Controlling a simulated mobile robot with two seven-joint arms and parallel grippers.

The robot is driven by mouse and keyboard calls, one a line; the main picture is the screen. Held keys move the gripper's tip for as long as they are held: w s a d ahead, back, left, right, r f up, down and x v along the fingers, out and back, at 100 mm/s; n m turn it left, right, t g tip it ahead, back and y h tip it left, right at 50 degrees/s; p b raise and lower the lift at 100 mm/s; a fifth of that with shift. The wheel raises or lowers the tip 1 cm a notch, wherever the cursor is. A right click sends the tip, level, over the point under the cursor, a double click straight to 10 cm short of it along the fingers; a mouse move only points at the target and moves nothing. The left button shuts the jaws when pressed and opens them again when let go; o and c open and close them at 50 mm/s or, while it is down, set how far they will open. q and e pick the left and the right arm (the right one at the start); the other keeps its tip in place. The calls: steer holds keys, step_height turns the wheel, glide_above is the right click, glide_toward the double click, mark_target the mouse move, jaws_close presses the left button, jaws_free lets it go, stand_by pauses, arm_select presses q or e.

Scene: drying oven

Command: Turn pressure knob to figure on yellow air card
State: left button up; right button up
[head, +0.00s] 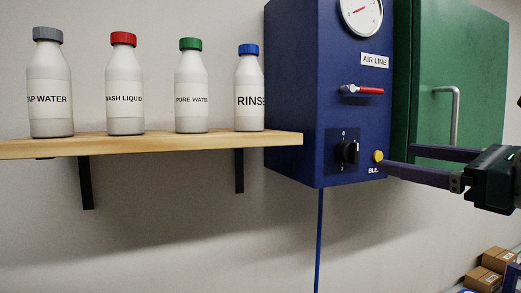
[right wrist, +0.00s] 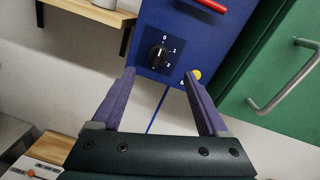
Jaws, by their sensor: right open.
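The black pressure knob (head: 348,152) is on the lower front of the blue air line box (head: 325,80). In the right wrist view the knob (right wrist: 158,56) has a small scale with 0, 1 and 2 readable; its light mark seems to point up towards 0, but it is small. My right gripper (head: 398,159) is open and empty, to the right of the knob in the head view. In the right wrist view its fingers (right wrist: 159,74) are spread, with the knob beyond and between them, apparently not touched. No yellow air card is in view. My left gripper is not in view.
A yellow button (head: 378,156) sits right of the knob, close to a fingertip in the picture. Above are a red-handled lever (head: 362,90) and a round gauge (head: 362,14). A green cabinet (head: 465,80) stands right; a wooden shelf (head: 200,143) with several bottles is left.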

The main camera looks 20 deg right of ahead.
mark_target(357, 152)
steer(key=w, duration=0.2)
steer(key=w+a+p, duration=0.1)
steer(key=w, duration=0.4)
steer(key=shift+w+a+r+p, duration=0.15)
steer(key=shift+w+r+p, duration=0.05)
steer(key=shift+w+p, duration=0.2)
steer(key=shift+w+a+f, duration=0.15)
steer(key=shift+w+f, duration=0.05)
steer(key=shift+w, duration=0.6)
jaws_close()
